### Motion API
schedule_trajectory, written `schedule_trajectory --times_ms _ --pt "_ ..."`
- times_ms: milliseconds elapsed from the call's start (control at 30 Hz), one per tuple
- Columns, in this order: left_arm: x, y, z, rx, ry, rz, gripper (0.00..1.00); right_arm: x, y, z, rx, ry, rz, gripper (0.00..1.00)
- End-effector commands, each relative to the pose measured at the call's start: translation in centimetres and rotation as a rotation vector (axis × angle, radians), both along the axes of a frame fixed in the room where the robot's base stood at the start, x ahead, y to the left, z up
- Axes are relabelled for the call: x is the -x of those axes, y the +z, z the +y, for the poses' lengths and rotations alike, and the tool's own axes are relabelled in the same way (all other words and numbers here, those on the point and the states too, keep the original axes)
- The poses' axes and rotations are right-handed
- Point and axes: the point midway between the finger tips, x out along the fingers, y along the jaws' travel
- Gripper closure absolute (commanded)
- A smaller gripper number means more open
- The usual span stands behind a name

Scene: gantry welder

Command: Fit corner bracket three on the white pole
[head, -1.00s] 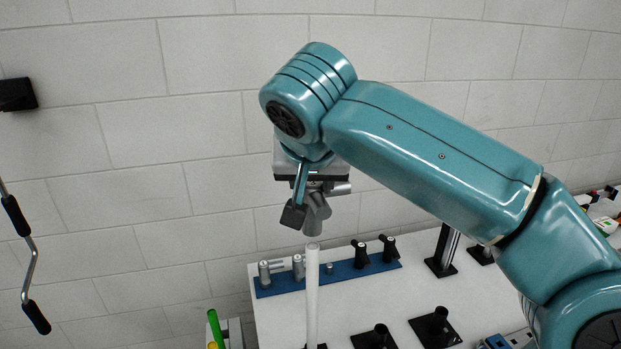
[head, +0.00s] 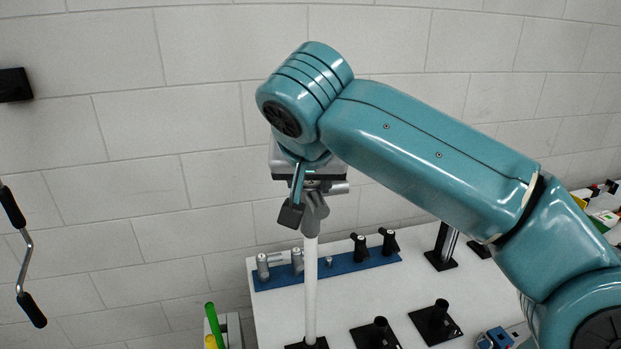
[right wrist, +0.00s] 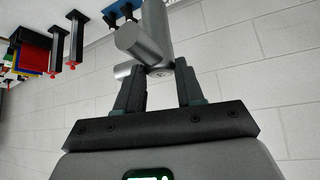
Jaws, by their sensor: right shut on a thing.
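My right gripper (head: 308,190) is shut on a grey corner bracket (head: 316,213). The right wrist view shows the bracket (right wrist: 152,38) between the two dark fingers (right wrist: 160,75), its tubular arms sticking out beyond them. The white pole (head: 310,285) stands upright on a black base at the front left of the white table. The bracket's lower end meets the pole's top in the head view; I cannot tell how far the pole is inside it. My left gripper is not in view.
A blue rack (head: 328,270) behind the pole holds grey fittings (head: 263,267) and black fittings (head: 389,243). Black post bases (head: 437,324) stand to the right of the pole. A green rod (head: 214,325) is left of the table. A crank handle (head: 25,260) hangs at far left.

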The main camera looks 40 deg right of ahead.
Motion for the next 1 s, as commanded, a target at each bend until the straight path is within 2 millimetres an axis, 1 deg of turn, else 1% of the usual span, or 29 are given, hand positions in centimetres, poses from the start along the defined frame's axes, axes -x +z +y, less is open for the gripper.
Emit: schedule_trajectory --times_ms 233,1000 --pt "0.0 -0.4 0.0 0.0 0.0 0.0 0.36 0.0 -0.3 0.0 0.0 -0.001 -0.001 1.0" --pt "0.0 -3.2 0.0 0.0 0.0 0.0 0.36 0.0 -3.5 0.0 0.0 0.0 -0.002 1.0"
